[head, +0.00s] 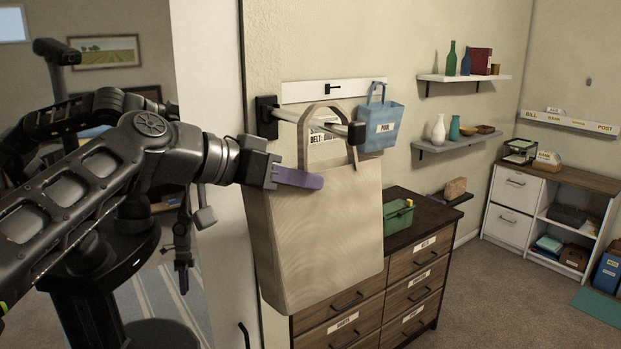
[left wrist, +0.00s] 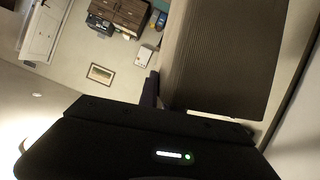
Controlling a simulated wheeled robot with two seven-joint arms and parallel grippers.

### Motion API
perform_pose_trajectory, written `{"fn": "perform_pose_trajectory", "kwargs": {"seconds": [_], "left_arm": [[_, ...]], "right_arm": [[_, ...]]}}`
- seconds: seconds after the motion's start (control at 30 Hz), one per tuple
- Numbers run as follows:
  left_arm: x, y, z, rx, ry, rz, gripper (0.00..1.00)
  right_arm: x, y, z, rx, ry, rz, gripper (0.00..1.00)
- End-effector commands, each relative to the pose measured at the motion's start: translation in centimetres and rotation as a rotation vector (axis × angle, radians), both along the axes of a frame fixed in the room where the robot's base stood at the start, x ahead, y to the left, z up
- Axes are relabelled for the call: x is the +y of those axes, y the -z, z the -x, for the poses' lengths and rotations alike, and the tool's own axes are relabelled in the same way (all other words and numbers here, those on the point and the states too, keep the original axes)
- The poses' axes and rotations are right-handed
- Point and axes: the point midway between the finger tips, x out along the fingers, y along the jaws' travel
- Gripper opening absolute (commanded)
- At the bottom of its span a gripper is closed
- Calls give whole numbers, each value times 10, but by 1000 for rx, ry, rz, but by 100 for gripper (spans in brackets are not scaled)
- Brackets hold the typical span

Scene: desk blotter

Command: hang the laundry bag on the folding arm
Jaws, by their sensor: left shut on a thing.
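The beige laundry bag (head: 325,235) hangs upright, large and flat, in front of the drawer chest. Its handle loop (head: 325,105) rises around the level of the folding arm (head: 285,110), a pale rod on a black wall bracket with a dark tip. The loop and rod overlap in the head view; I cannot tell whether the rod passes through the loop or whether it bears the bag. My left gripper (head: 298,178) is shut on the bag near its upper left, purple fingers showing. The bag also fills the upper right of the left wrist view (left wrist: 225,55). My right gripper is not directly visible.
A small blue bag (head: 381,125) labelled POOL hangs close by the folding arm's tip. A wooden drawer chest (head: 425,280) with a green container (head: 398,216) stands behind the bag. Wall shelves (head: 464,77) hold bottles. A white door-like panel edge (head: 210,100) stands at left.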

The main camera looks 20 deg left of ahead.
Motion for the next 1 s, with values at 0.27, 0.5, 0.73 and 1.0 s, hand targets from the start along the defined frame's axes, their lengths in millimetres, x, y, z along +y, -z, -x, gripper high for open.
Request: {"fn": "perform_pose_trajectory", "kwargs": {"seconds": [0.27, 0.5, 0.73, 1.0], "left_arm": [[14, 0, -12, -2, -2, 1, 0], [21, 12, -17, -3, 0, 1, 0], [22, 16, -19, -3, 0, 1, 0], [23, 16, -19, -3, 0, 1, 0]], "right_arm": [[0, -6, 1, 3, 0, 2, 30], [0, 6, -1, -1, -1, -1, 30], [1, 11, -1, -4, -2, -3, 30], [1, 10, -1, -4, -2, -3, 30]]}}
